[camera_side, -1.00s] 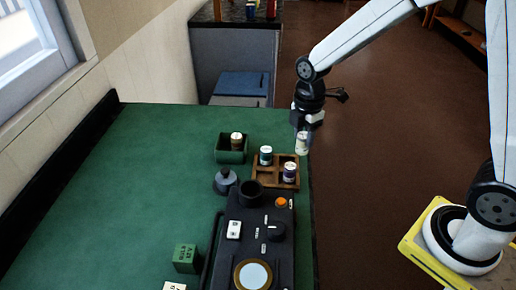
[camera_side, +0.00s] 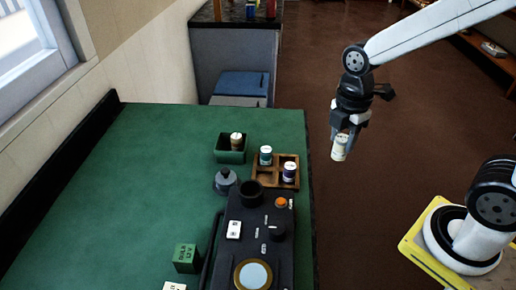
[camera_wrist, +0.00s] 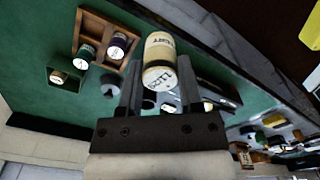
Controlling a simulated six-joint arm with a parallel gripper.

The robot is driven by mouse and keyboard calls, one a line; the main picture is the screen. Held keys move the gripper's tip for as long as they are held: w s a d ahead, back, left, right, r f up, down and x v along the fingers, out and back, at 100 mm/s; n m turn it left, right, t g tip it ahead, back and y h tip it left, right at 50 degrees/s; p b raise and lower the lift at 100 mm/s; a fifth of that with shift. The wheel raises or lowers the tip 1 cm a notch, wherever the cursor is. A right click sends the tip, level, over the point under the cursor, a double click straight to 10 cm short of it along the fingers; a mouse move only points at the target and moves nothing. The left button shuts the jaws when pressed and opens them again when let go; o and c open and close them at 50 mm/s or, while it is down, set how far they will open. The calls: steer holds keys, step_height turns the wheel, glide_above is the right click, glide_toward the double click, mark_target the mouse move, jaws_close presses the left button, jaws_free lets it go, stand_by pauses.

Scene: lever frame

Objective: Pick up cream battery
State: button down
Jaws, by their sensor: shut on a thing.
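The cream battery (camera_side: 340,147) is a pale cylinder with dark print. It hangs from my gripper (camera_side: 345,133) in the side view, to the right of the green table and in the air. In the wrist view the cream battery (camera_wrist: 160,62) sits between the two fingers of my gripper (camera_wrist: 160,80), which are shut on it. A teal battery (camera_side: 265,156) and a purple battery (camera_side: 289,172) stand in the wooden tray (camera_side: 262,180). A brown battery with a cream top (camera_side: 236,139) stands in the green box (camera_side: 231,157).
A black device (camera_side: 262,222) with an orange button and a round plate stands at the table's right side. A grey domed object (camera_side: 225,182) and a green block (camera_side: 186,258) are left of it. The green table (camera_side: 130,190) is clear on the left.

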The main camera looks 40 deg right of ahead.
steer(key=shift+s, duration=0.1)
stand_by(0.7)
steer(key=shift+w+a+r, duration=0.1)
steer(key=shift+w+a, duration=0.35)
steer(key=w+a+n, duration=0.1)
steer(key=w+a, duration=0.4)
steer(key=a, duration=0.3)
steer(key=n, duration=0.1)
glide_toward(251, 181)
steer(key=shift+s+a+f, duration=0.3)
steer(key=shift+s+a, duration=0.35)
steer(key=shift+s, duration=0.15)
steer(key=shift+f, duration=0.15)
steer(key=shift+f, duration=2.55)
steer(key=shift+f, duration=0.7)
